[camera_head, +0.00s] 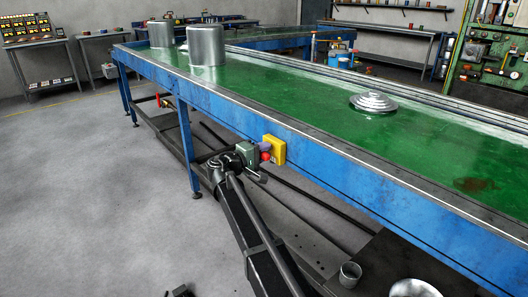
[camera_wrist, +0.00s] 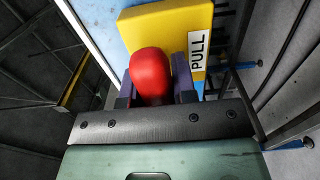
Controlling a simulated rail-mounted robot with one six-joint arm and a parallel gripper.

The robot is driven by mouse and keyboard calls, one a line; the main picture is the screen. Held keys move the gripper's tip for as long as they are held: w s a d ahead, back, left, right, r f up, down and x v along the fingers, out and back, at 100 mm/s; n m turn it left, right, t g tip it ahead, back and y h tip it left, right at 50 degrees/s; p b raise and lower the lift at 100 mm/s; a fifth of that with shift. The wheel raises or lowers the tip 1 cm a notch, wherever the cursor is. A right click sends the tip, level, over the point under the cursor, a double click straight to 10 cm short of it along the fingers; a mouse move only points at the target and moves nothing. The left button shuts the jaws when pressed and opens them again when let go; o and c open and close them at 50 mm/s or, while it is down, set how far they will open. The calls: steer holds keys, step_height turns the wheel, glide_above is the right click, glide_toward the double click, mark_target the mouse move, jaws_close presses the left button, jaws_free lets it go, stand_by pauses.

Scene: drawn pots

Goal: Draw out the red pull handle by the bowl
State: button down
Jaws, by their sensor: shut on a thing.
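The red pull handle (camera_head: 265,157) is on the near side of the blue table frame, in front of a yellow block (camera_head: 278,149). In the wrist view the rounded red handle (camera_wrist: 151,74) sits between my purple fingers, before the yellow plate (camera_wrist: 165,28) with its PULL label (camera_wrist: 197,53). My gripper (camera_head: 261,149) is shut on the red handle. It also shows in the wrist view (camera_wrist: 154,88). Any gap between handle and plate is hidden. A shiny bowl (camera_head: 413,289) is cut off at the bottom edge of the head view, well to the right of the handle.
The green-topped table (camera_head: 300,92) bears two metal pots (camera_head: 206,47) (camera_head: 160,34) and a round lid (camera_head: 372,102). Dark rails (camera_head: 300,190) run below the table. The grey floor (camera_head: 80,200) at left is clear.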

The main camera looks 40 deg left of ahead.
steer(key=shift+v, duration=1.4)
steer(key=c, duration=0.9)
jaws_free()
steer(key=shift+s, duration=0.1)
steer(key=v, duration=1.1)
steer(key=shift+d, duration=0.1)
steer(key=shift+f, duration=0.15)
